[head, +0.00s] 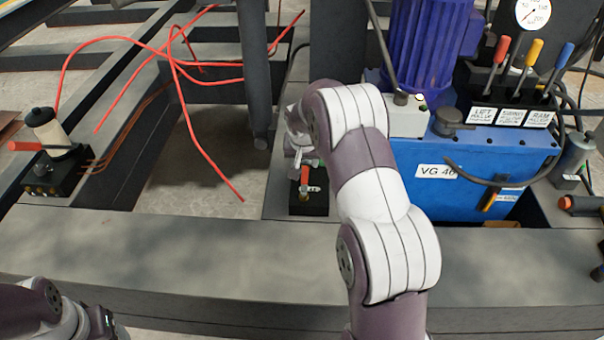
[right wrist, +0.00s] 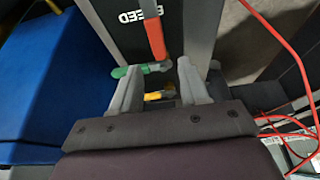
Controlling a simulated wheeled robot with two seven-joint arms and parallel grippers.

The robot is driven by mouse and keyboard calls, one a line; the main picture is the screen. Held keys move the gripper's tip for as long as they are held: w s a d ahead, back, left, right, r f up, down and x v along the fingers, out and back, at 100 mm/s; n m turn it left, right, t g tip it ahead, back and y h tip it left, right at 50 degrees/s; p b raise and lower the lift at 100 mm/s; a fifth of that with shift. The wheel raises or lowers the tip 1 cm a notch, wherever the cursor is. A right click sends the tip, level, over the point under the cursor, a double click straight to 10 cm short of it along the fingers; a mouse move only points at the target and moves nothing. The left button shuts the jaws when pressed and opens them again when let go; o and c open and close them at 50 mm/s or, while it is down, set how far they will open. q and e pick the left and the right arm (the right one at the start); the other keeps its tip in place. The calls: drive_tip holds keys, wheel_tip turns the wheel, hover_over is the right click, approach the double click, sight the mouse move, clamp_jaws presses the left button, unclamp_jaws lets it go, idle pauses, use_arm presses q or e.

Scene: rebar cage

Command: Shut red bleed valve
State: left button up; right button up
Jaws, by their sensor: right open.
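The red bleed valve is a small black block (head: 308,205) with a red lever (head: 305,177), on the grey frame in the middle of the head view. In the right wrist view the red lever (right wrist: 152,30) runs up from a grey pivot, over a dark plate lettered like "BLEED". A green piece (right wrist: 119,72) and a yellow piece (right wrist: 153,96) show near the fingers. My right gripper (right wrist: 158,68) is open, its fingertips on either side of the pivot; contact is unclear. In the head view my forearm partly hides it. My left gripper (head: 105,322) is only partly in view at bottom left.
A blue power unit (head: 470,170) with a gauge (head: 534,12) and coloured levers stands right of the valve. Red hoses (head: 190,105) loop at left. A black block with a white cylinder (head: 50,140) sits on the left beam. The front beam (head: 190,240) is clear.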

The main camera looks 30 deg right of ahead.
sight(306, 169)
drive_tip(key=b+x, duration=0.1)
drive_tip(key=x, duration=0.3)
drive_tip(key=shift+w+f+b, duration=0.15)
drive_tip(key=shift+f+b, duration=0.15)
drive_tip(key=shift+b, duration=0.1)
use_arm(q)
wheel_tip(306, 169, down, 3)
drive_tip(key=shift+r, duration=0.15)
use_arm(e)
drive_tip(key=shift+d, duration=0.1)
clamp_jaws()
use_arm(q)
drive_tip(key=shift+r, duration=0.1)
use_arm(e)
drive_tip(key=shift+r, duration=0.1)
